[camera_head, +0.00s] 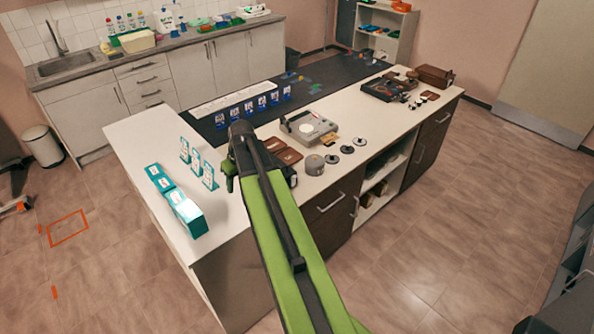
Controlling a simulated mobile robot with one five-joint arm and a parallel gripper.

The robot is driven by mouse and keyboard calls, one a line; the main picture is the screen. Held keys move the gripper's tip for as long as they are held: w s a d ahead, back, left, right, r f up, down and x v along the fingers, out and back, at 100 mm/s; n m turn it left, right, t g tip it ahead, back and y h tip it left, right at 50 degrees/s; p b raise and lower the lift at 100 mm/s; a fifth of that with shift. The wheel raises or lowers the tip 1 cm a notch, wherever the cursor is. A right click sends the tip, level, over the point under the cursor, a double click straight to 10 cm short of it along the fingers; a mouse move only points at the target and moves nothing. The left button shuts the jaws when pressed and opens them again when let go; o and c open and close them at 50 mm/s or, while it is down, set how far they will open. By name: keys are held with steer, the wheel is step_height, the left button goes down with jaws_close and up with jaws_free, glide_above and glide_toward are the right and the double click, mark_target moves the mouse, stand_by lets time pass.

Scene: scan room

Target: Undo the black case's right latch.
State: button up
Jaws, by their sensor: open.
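My gripper (230,181) hangs at the end of my green and black arm, over the near left part of the island counter. It is small and partly hidden by the wrist, and it is open, with nothing seen in it. A black, shallow, case-like object (376,91) lies on the far right part of the counter, well away from my gripper. I cannot tell for sure that it is the black case, and no latch can be made out at this size.
The island counter (135,133) carries teal boxes (187,215), upright cards (208,175), a grey device (309,127), round discs (346,149) and a brown box (434,76). A sink counter (180,42) runs along the back wall. The floor (450,200) on the right is clear.

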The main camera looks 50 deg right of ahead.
steer(key=s+d+t, duration=0.1)
steer(key=s+d, duration=0.1)
steer(key=d, duration=1.4)
steer(key=t+h, duration=0.1)
glide_toward(295, 177)
steer(key=b+x, duration=0.7)
steer(key=b, duration=0.8)
steer(key=shift+s+b, duration=0.1)
steer(key=shift+b, duration=0.3)
steer(key=shift+f, duration=0.25)
steer(key=shift+r, duration=0.1)
jaws_close()
steer(key=shift+d, duration=0.1)
